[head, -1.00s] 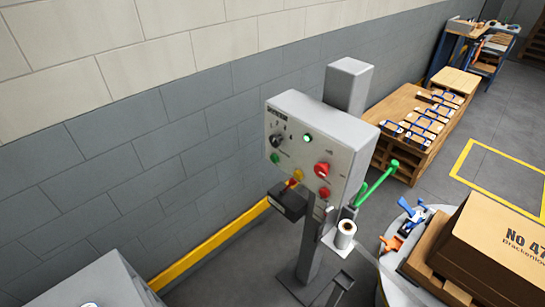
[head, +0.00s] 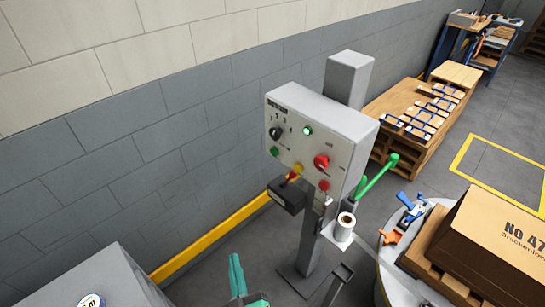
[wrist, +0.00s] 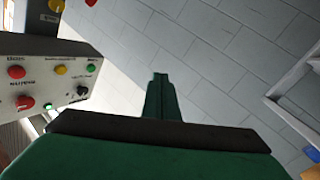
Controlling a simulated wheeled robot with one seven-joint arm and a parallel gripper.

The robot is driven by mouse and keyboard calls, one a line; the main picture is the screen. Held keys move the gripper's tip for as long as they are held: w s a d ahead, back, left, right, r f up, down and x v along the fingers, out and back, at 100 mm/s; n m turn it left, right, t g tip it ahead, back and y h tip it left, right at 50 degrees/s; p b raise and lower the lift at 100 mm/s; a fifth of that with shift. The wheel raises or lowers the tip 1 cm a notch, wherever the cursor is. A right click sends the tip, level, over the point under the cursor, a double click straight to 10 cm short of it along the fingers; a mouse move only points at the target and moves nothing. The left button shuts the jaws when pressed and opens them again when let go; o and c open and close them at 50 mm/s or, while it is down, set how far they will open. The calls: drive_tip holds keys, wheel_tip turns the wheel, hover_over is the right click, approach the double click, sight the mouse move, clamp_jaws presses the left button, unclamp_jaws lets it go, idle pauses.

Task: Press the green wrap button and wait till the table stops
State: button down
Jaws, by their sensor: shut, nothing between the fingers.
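The green button (head: 274,152) is at the lower left of the grey control panel's face (head: 300,145) in the head view. It also shows in the wrist view (wrist: 91,69), where the panel appears upside down at the left. My gripper (head: 236,262) rises at the bottom edge of the head view, below and left of the panel and apart from it. In the wrist view its green fingers (wrist: 160,80) are together and empty, pointing at the wall and to the right of the button. The turntable (head: 385,260) is partly visible at the lower right.
A brown carton (head: 500,225) sits on a pallet on the turntable. A grey cabinet (head: 85,270) stands at the lower left. A block wall runs behind.

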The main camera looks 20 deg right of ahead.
sight(274, 151)
drive_tip(key=w+d+r+m+h, duration=0.1)
drive_tip(key=w+d+r+h, duration=0.2)
drive_tip(key=w+r, duration=0.5)
drive_tip(key=w+d+r+m+t+h, duration=0.1)
drive_tip(key=w+d+r+h, duration=0.3)
drive_tip(key=w+d+r, duration=0.2)
wheel_tip(274, 151, up, 2)
drive_tip(key=shift+w+r+m, duration=0.1)
drive_tip(key=shift+w+m, duration=0.2)
drive_tip(key=shift+w, duration=0.7)
drive_tip(key=w+d, duration=0.3)
drive_tip(key=d, duration=0.5)
drive_tip(key=shift+d, duration=0.1)
drive_tip(key=shift+w, duration=0.1)
drive_tip(key=shift+s, duration=0.2)
drive_tip(key=shift+w+d, duration=0.15)
drive_tip(key=shift+w, duration=0.05)
idle(0.3)
